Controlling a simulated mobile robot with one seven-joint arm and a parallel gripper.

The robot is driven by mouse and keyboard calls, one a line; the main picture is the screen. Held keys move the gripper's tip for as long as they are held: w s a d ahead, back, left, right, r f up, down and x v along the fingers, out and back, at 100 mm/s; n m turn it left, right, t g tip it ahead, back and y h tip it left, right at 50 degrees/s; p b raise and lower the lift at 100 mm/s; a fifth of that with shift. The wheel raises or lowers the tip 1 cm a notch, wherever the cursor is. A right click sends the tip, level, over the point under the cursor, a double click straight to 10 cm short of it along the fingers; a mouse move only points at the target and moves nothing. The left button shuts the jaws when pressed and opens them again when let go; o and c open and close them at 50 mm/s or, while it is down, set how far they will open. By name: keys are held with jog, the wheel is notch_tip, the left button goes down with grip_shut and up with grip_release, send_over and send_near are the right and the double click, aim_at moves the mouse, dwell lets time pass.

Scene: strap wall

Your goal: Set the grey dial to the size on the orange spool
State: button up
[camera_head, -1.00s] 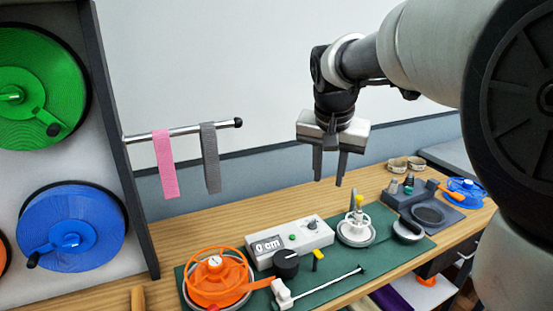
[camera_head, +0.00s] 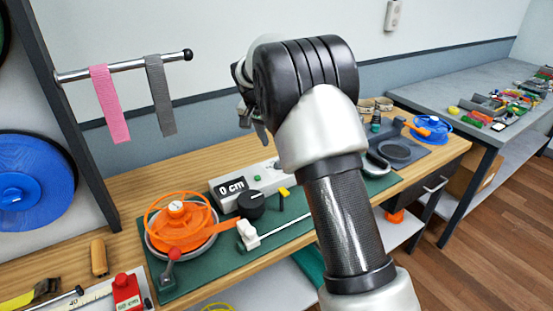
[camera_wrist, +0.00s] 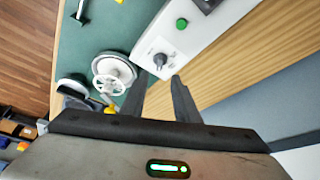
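The orange spool (camera_head: 183,222) sits at the left of the green mat, with a small white round face on top; its marking is too small to read. The white box (camera_head: 268,172) behind it has a display (camera_head: 232,187) reading "0 cm". The grey dial (camera_wrist: 160,59) shows on the box in the wrist view, with marks around it; my arm hides it in the head view. My gripper (camera_wrist: 162,82) is open and empty, its fingertips close to the dial in the picture. I cannot tell whether they touch it. In the head view my gripper is mostly hidden.
A black knob (camera_head: 251,205) stands in front of the box. A green button (camera_wrist: 182,23) is beside the dial. A white wheel (camera_wrist: 112,70) stands nearby on the mat. Pink (camera_head: 109,104) and grey (camera_head: 160,95) straps hang from a rail. The table behind the box is clear.

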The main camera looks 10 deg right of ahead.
aim_at(278, 161)
jog(key=x, duration=0.9)
jog(key=shift+w+f, duration=0.1)
grip_shut()
